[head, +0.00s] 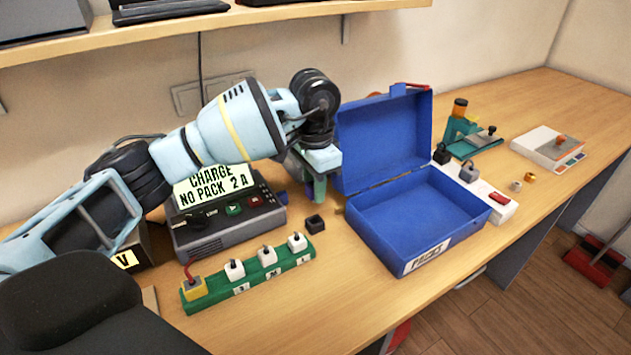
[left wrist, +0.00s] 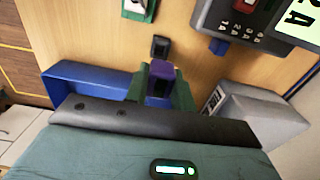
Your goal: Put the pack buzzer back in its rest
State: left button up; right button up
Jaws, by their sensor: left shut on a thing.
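My left gripper (head: 314,188) hangs above the table between the charger and the blue case. In the left wrist view its green fingers (left wrist: 162,90) are shut on a small dark block with a purple top (left wrist: 161,70), which appears to be the pack buzzer. The arm and fingers mostly hide the block in the head view. A small black open-topped holder (head: 315,224), likely the rest, stands on the table just below the gripper. It also shows in the left wrist view (left wrist: 160,47), apart from the held block. My right gripper is out of view.
The open blue case (head: 417,254) stands right of the holder, its lid raised. The charger (head: 228,222) is to the left, and a green strip with several plugs (head: 246,281) lies in front. A white power strip (head: 496,206) is behind the case.

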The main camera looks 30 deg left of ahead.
pick_arm(q)
notch_tip(320, 180, down, 3)
jog(key=shift+r+b, duration=0.2)
jog(key=shift+b, duration=0.3)
jog(key=shift+f+b, duration=0.45)
jog(key=shift+f, duration=0.6)
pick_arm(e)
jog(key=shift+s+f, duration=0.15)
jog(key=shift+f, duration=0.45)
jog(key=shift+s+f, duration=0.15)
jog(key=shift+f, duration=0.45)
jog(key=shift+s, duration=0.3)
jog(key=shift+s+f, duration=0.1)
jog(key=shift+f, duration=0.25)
pick_arm(q)
jog(key=shift+f+b, duration=0.5)
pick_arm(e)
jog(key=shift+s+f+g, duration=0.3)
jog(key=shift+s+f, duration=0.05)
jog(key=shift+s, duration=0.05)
pick_arm(q)
jog(key=shift+f+b, duration=0.45)
jog(key=shift+f, duration=0.4)
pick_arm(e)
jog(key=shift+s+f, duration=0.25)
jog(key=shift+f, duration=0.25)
